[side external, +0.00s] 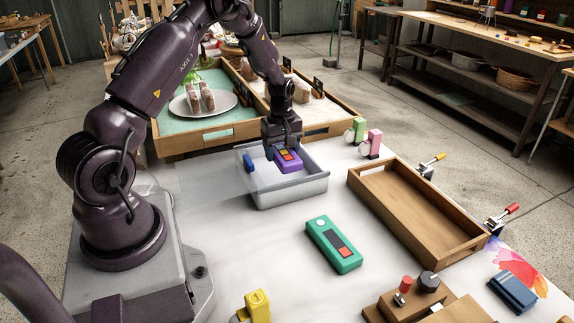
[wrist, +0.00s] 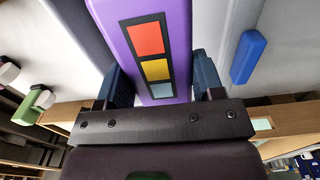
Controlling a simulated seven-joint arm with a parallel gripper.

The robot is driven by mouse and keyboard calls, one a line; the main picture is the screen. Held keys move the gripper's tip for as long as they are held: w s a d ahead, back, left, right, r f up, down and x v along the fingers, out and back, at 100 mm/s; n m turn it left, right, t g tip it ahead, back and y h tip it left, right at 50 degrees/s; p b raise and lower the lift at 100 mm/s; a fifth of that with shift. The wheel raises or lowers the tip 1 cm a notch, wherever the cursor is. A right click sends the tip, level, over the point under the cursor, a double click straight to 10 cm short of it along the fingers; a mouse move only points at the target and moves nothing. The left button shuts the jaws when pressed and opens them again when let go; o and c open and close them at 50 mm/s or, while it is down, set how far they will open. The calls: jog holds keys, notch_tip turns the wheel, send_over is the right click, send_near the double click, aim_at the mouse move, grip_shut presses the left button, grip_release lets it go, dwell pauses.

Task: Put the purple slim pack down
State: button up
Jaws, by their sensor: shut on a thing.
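The purple slim pack (side external: 288,160) has red, yellow and blue squares on a dark strip. It also fills the middle of the wrist view (wrist: 117,18). My gripper (side external: 279,150) is shut on the pack, with a finger on each side of it in the wrist view (wrist: 164,90). The pack is over or inside the grey tray (side external: 297,194); I cannot tell whether it touches the tray's floor.
A blue piece (side external: 249,163) is at the tray's left side. A green slim pack (side external: 333,245) lies in front of the tray. An empty wooden tray (side external: 364,190) stands to the right. White table is clear around the green pack. Wooden display boxes (side external: 208,136) stand behind.

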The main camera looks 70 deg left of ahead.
aim_at(286, 154)
jog(key=shift+w+a+f, duration=0.35)
jog(key=shift+w+f, duration=0.1)
jog(key=shift+f, duration=0.2)
jog(key=shift+w+a+f, duration=0.3)
jog(key=shift+w+f, duration=0.15)
jog(key=shift+f, duration=0.15)
jog(key=shift+w+a+f, duration=0.1)
jog(key=shift+w+f, duration=0.05)
jog(key=shift+f, duration=0.75)
jog(key=shift+w+f, duration=0.1)
jog(key=shift+f, duration=0.75)
jog(key=shift+f, duration=0.15)
jog(key=o, duration=1)
jog(key=shift+o, duration=0.2)
